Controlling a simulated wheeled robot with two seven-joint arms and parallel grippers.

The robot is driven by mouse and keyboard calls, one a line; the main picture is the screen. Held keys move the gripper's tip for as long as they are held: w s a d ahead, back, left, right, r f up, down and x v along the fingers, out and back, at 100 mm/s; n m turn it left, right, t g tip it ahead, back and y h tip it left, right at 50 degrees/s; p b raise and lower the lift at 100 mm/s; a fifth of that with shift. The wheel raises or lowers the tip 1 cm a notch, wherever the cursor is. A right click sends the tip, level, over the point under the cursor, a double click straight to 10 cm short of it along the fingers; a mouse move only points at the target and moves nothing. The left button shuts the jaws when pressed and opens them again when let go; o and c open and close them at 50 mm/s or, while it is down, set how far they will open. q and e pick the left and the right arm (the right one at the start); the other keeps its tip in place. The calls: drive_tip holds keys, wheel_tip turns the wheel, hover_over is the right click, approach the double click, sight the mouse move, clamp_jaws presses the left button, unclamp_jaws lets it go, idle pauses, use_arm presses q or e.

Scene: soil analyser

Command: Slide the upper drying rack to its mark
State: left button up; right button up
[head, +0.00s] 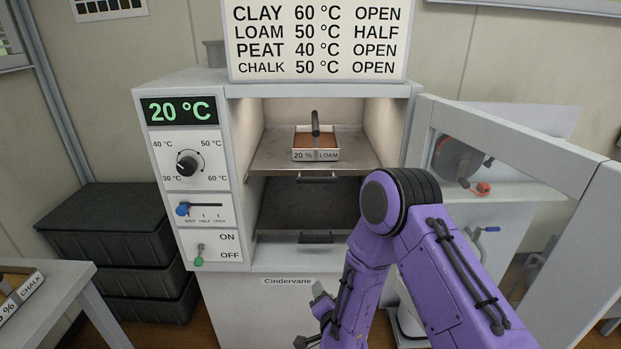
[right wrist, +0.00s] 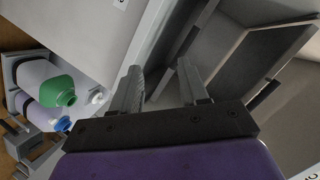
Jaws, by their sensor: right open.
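The upper drying rack (head: 272,157) is a grey-brown shelf inside the open oven cabinet, with a dark handle (head: 325,179) on its front edge. A small tray labelled 20 % LOAM (head: 317,155), with brown soil and an upright dark handle, stands on it. My right gripper (head: 312,318) is low in front of the cabinet, below and apart from the rack handle. In the right wrist view its fingers (right wrist: 158,82) stand apart with nothing between them. I cannot make out the rack's mark. My left gripper is out of view.
A lower dark rack (head: 310,208) sits under the upper one. The cabinet door (head: 510,150) stands open at the right. The control panel (head: 190,180) reads 20 °C. Dark crates (head: 105,230) stand at the left. Bottles (right wrist: 45,85) show left in the wrist view.

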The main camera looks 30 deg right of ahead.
drive_tip(key=w+d+r+m+t+h, duration=0.2)
drive_tip(key=w+r+m+t, duration=0.15)
drive_tip(key=w+r, duration=0.4)
drive_tip(key=m+t+h, duration=0.1)
drive_tip(key=m+h, duration=0.2)
drive_tip(key=m, duration=0.3)
approach(318, 182)
drive_tip(key=shift+n, duration=0.25)
drive_tip(key=p+x, duration=0.2)
drive_tip(key=x, duration=0.8)
drive_tip(key=shift+w+d, duration=0.25)
drive_tip(key=shift+w, duration=0.1)
clamp_jaws()
